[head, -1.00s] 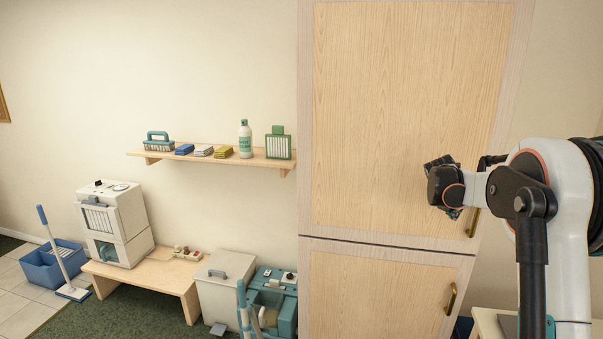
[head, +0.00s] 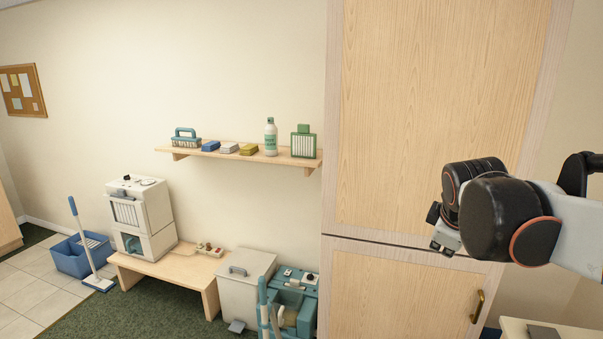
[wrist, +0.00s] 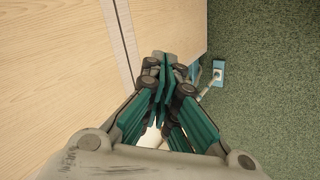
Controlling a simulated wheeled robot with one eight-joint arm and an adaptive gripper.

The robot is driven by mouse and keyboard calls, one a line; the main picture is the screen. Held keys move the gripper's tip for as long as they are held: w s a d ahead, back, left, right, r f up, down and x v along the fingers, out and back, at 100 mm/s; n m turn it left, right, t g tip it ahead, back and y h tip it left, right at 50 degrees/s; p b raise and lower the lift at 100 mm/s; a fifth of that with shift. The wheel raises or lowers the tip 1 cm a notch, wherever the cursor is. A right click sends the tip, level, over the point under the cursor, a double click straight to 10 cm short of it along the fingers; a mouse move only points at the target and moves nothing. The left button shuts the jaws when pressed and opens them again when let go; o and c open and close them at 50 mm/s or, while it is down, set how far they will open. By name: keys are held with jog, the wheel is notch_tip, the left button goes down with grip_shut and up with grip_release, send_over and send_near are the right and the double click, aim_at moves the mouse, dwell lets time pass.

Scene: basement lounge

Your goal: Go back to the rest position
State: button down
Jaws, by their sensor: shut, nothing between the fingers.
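My gripper (wrist: 165,85) fills the middle of the wrist view. Its teal-padded fingers are together and hold nothing. In the head view my arm comes in from the right, and its wrist end is in front of the tall wooden cabinet (head: 430,110). The fingers themselves are hard to make out there. The cabinet also shows at the left of the wrist view (wrist: 60,70). Both cabinet doors look closed, and the lower one has a brass handle (head: 477,306).
A wall shelf (head: 240,154) holds a brush, sponges, a bottle and a green-framed item. Below are a low bench (head: 165,264) with a white machine (head: 140,215), a grey bin (head: 245,285) and a teal machine (head: 292,300). A blue bucket (head: 80,258) and mop stand left. A pale table (head: 515,328) is at lower right.

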jog(key=s+a+f+m+y+b, duration=0.1)
jog(key=s+a+f+m, duration=0.3)
jog(key=s, duration=0.5)
jog(key=s+a+f+m+y+b, duration=0.1)
jog(key=s+a+f+m, duration=0.4)
jog(key=s, duration=0.5)
jog(key=shift+s+f+m+y, duration=0.15)
jog(key=shift+f+m+y, duration=0.3)
jog(key=shift+f, duration=0.5)
jog(key=shift+a, duration=0.1)
